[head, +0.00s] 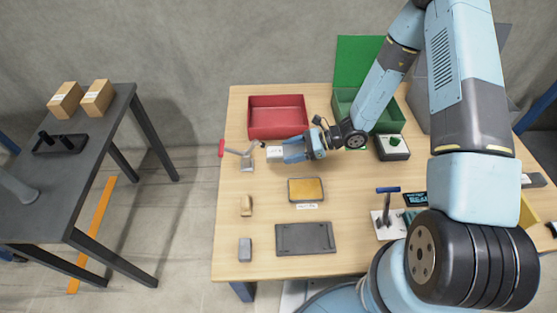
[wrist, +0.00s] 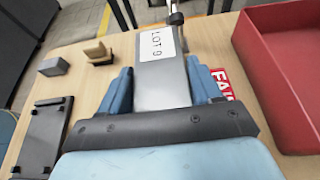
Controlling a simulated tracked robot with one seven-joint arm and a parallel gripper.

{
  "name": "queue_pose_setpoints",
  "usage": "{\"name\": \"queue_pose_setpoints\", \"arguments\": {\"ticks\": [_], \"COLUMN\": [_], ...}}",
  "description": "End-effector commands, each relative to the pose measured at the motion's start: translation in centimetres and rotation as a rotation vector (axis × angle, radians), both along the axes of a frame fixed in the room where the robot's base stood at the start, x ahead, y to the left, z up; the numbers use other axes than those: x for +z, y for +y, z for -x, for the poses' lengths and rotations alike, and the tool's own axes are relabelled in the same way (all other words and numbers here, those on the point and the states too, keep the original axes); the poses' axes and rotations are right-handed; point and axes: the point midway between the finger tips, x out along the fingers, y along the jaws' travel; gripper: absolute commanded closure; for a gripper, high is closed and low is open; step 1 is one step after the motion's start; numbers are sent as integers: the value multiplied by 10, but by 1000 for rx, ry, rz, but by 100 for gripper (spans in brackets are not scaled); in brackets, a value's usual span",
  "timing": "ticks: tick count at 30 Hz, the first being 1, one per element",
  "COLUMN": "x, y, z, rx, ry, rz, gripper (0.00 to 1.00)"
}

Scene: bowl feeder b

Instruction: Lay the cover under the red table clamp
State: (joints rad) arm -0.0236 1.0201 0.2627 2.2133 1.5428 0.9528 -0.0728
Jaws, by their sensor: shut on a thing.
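My gripper (head: 280,152) is shut on a grey cover (wrist: 163,80) with a white label reading "LOT 9". The cover juts forward from between the blue fingers. In the head view the cover (head: 273,153) shows as a small pale piece at the fingertips, pointing left. The red table clamp (head: 246,160) stands just left of it, with its red handle (head: 221,148) out past the table's left edge. In the wrist view a metal part of the clamp (wrist: 175,16) shows beyond the cover's far end. I cannot tell whether they touch.
A red tray (head: 250,119) lies close behind my gripper. A tan block (head: 246,206), a grey block (head: 245,249) and a dark plate (head: 305,239) lie nearer the front.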

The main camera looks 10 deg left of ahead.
Motion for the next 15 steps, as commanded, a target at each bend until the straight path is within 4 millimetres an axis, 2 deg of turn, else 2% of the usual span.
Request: {"name": "queue_pose_setpoints", "arguments": {"ticks": [1, 6, 15], "x": [-11, -34, -49], "y": [6, 23, 34], "z": [-2, -11, -18], "rx": [0, -1, -2], "ry": [3, 2, 3], "rz": [1, 0, 1], "gripper": [80, 80, 80]}}
